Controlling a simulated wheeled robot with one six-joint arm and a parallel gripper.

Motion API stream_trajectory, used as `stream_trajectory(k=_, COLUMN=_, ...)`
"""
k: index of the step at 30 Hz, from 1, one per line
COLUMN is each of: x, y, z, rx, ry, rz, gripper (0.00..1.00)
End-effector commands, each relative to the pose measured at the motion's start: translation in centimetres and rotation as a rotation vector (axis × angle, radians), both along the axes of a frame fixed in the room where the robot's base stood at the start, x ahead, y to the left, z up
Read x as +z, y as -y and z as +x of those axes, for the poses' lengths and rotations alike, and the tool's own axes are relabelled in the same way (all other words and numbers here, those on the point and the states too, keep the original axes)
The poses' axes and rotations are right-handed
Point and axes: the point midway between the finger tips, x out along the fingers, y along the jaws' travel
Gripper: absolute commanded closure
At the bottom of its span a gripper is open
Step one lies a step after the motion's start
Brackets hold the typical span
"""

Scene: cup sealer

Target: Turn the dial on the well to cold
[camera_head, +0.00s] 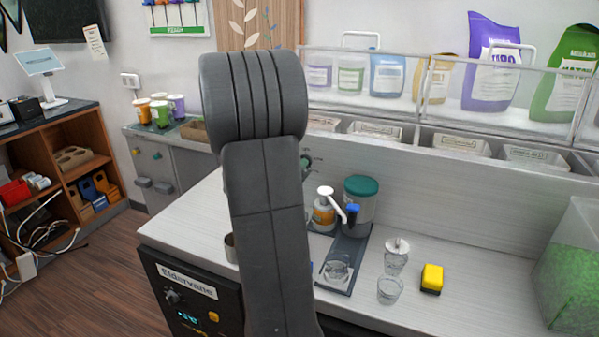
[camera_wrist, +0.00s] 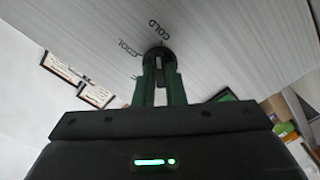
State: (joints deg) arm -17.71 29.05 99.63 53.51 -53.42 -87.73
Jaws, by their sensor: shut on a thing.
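The dial (camera_wrist: 158,53) is a small round dark knob on a pale wood-grain panel in the wrist view. The word COLD (camera_wrist: 153,29) is printed above it and COOL (camera_wrist: 128,48) at its upper left. A further mark at its lower left is partly hidden. My gripper (camera_wrist: 159,78) has its two green fingers shut on the dial from below in this view. I cannot clearly tell which label the dial points to. In the head view my arm covers most of the gripper, and the dial cannot be made out clearly.
The counter (camera_head: 450,300) holds a green-lidded container (camera_head: 360,203), a pump bottle (camera_head: 324,212), clear cups (camera_head: 390,289) and a yellow block (camera_head: 432,278). A shelf of bags stands above inset bins (camera_head: 461,144). A black Eldervans machine (camera_head: 190,300) is at front left.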

Motion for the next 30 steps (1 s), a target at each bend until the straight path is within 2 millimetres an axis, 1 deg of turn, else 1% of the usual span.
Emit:
stream_trajectory(k=6, x=-0.14, y=0.02, z=-0.02, rx=0.000, ry=0.041, rz=0.099, gripper=1.00)
stream_trajectory(k=12, x=-0.08, y=0.03, z=-0.03, rx=-0.001, ry=0.059, rz=0.145, gripper=1.00)
stream_trajectory(k=27, x=-0.05, y=0.01, z=-0.03, rx=0.000, ry=0.064, rz=0.159, gripper=1.00)
stream_trajectory(k=28, x=-0.05, y=0.02, z=-0.03, rx=0.000, ry=0.064, rz=0.159, gripper=0.84)
stream_trajectory(k=30, x=-0.05, y=0.01, z=-0.03, rx=0.000, ry=0.064, rz=0.159, gripper=0.70)
